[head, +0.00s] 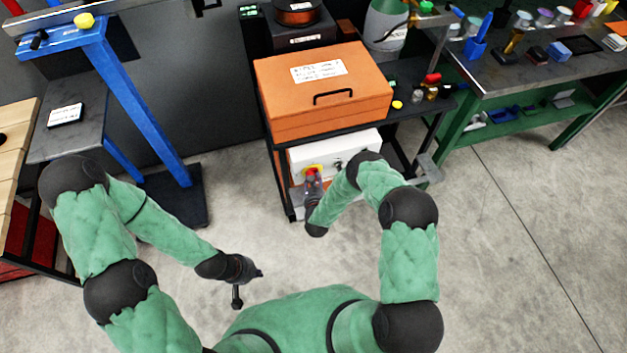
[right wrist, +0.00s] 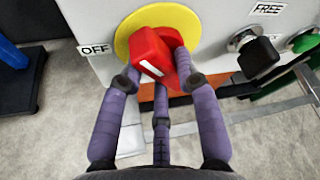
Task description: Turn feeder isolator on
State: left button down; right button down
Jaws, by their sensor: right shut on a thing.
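The feeder isolator is a red rotary handle (right wrist: 155,58) on a round yellow plate (right wrist: 128,38), mounted on a white panel (right wrist: 100,66). An OFF label (right wrist: 95,50) sits to its left. The handle is tilted, with a white mark along it. In the head view the red handle (head: 311,174) shows low on the white box (head: 345,148). My right gripper (right wrist: 160,82) has its purple fingers closed on both sides of the handle. My left gripper (head: 252,272) hangs low over the floor, away from everything; its finger opening is too small to tell.
A black knob (right wrist: 258,58) under a FREE label (right wrist: 268,8) is right of the isolator. An orange case (head: 325,85) sits above the white box on a black cart. A blue stand (head: 140,100) is at left, a green workbench (head: 480,120) at right. The floor between is clear.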

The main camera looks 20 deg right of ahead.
jog(key=shift+d+r+m+y+b, duration=0.15)
jog(key=shift+m+y+b, duration=1.3)
jog(key=shift+m, duration=1.05)
jog(key=shift+y, duration=0.25)
jog(key=c, duration=0.9)
grip_release()
jog(key=shift+g, duration=0.3)
jog(key=v, duration=1.2)
